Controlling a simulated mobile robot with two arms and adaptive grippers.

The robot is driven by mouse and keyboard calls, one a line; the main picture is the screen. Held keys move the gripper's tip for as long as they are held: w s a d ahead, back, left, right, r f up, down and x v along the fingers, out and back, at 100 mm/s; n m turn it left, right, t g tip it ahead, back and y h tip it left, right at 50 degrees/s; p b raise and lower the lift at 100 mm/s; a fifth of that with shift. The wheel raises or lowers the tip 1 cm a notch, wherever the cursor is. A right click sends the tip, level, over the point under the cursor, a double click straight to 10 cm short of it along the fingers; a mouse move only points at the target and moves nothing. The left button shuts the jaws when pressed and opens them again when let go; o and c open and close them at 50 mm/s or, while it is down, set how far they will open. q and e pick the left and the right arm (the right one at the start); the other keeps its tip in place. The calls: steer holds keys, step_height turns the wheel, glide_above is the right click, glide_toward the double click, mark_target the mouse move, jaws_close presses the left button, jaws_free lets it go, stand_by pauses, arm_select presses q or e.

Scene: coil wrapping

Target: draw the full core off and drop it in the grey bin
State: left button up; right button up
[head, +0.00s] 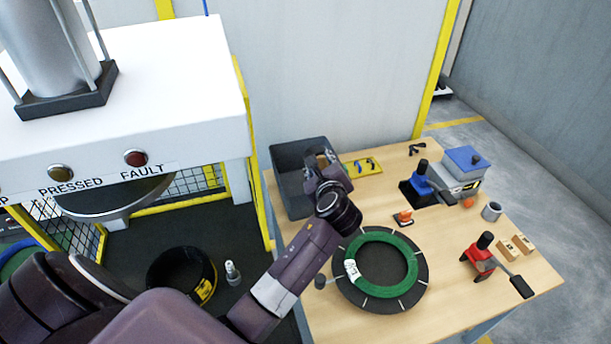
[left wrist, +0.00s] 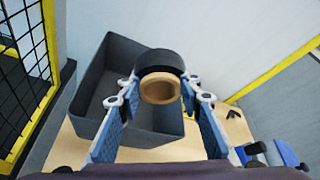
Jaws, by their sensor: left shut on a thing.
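The core (left wrist: 160,63) shows in the left wrist view as a short tube with a black outer wrap and a brown cardboard end. My left gripper (left wrist: 160,95) is shut on it, with one blue finger on each side. The grey bin (head: 283,195) stands at the back left corner of the wooden table. It also shows in the left wrist view (left wrist: 91,95), behind and left of the core. In the head view my left gripper (head: 322,165) is at the bin's right part, and the core is largely hidden. My right gripper is not in view.
A green ring (head: 405,245) lies on a dark round plate (head: 350,290) at the table's front. A yellow tray (head: 376,165) is right of the bin. A blue-handled device (head: 422,180) and a red toggle clamp (head: 480,260) stand farther right. A white press (head: 200,90) is left.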

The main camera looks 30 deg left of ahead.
arm_select(q)
steer(key=w+a+f, duration=0.1)
steer(key=w+a, duration=0.3)
steer(key=a, duration=0.4)
step_height(320, 180, down, 6)
steer(key=b, duration=0.6)
steer(key=shift+s+d+b, duration=0.2)
steer(key=shift+b, duration=0.1)
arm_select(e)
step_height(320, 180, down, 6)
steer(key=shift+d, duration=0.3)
arm_select(q)
steer(key=o, duration=1.3)
steer(key=shift+o, duration=0.2)
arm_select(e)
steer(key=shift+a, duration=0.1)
arm_select(q)
steer(key=v, duration=1.2)
